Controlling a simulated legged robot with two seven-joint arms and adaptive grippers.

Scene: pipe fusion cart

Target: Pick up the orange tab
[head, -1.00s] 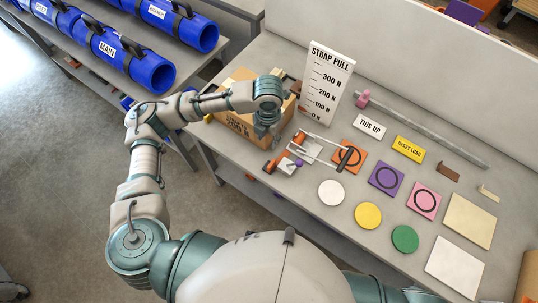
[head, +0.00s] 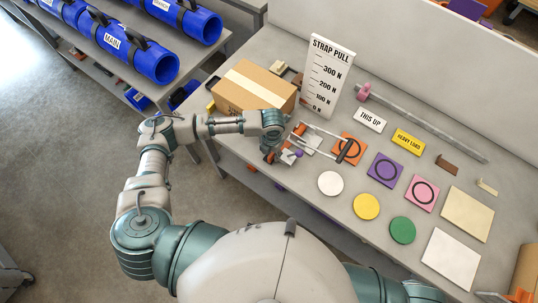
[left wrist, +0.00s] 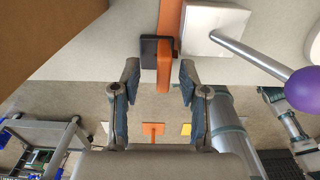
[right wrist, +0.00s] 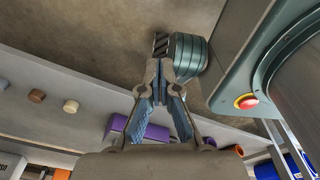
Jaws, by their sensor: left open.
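The orange tab (left wrist: 164,82) sticks out from a small black block (left wrist: 150,48) at the front edge of the bench. In the left wrist view it lies between the tips of my open left gripper (left wrist: 157,82), with a gap on both sides. In the head view my left gripper (head: 274,150) is above the bench's front edge, and its wrist partly hides the tab and fixture there. A lever with a purple ball (left wrist: 302,89) stands to the right of the tab. My right gripper (right wrist: 159,75) shows in its wrist view with its fingertips together and nothing between them.
A cardboard box (head: 256,88) stands just behind my left wrist. The STRAP PULL board (head: 327,75) stands to its right. A metal frame (head: 325,138) and an orange square (head: 350,149) lie right of the gripper. Coloured discs and squares cover the bench further right.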

